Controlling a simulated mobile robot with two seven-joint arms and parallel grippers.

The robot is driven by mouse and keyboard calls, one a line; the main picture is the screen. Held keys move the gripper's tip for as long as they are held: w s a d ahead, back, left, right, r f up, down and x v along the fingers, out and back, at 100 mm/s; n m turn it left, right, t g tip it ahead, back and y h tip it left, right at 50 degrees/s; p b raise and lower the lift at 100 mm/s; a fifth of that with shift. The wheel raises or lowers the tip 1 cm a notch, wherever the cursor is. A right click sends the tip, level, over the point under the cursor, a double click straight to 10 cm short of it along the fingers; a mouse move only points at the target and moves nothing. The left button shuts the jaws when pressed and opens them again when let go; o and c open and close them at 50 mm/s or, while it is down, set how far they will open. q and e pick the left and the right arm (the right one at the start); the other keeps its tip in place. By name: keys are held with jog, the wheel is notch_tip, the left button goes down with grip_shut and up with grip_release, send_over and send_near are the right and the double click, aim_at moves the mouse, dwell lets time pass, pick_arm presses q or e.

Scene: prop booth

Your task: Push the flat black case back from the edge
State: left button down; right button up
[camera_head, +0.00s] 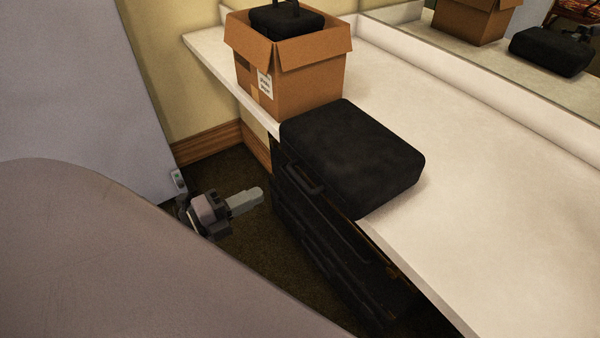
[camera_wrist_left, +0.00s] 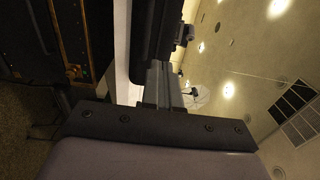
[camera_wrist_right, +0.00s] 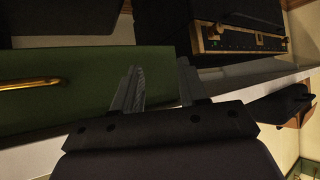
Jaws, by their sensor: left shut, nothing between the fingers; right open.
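The flat black case (camera_head: 352,155) lies on the white counter (camera_head: 480,240), next to the cardboard box, its near side sticking out past the counter's front edge. Its handle (camera_head: 313,186) faces the near side. My left gripper (camera_head: 258,193) is shut and empty, in front of the case and apart from it in the head view, over the floor gap. In the left wrist view, the shut fingers (camera_wrist_left: 165,75) point toward a dark shape that looks like the case (camera_wrist_left: 152,30). My right gripper (camera_wrist_right: 160,72) shows only in its wrist view, open and empty.
An open cardboard box (camera_head: 290,80) with a black bag (camera_head: 287,20) stands behind the case. Black trunks (camera_head: 320,255) stand below the counter's edge. A mirror (camera_head: 560,70) runs along the back. The counter behind and right of the case is clear.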

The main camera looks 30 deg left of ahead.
aim_at(312, 168)
pick_arm(q)
jog(key=p+x, duration=0.1)
jog(key=x, duration=1.1)
jog(key=shift+w+p, duration=0.15)
jog(key=shift+p, duration=0.15)
pick_arm(e)
jog(key=shift+r, duration=0.85)
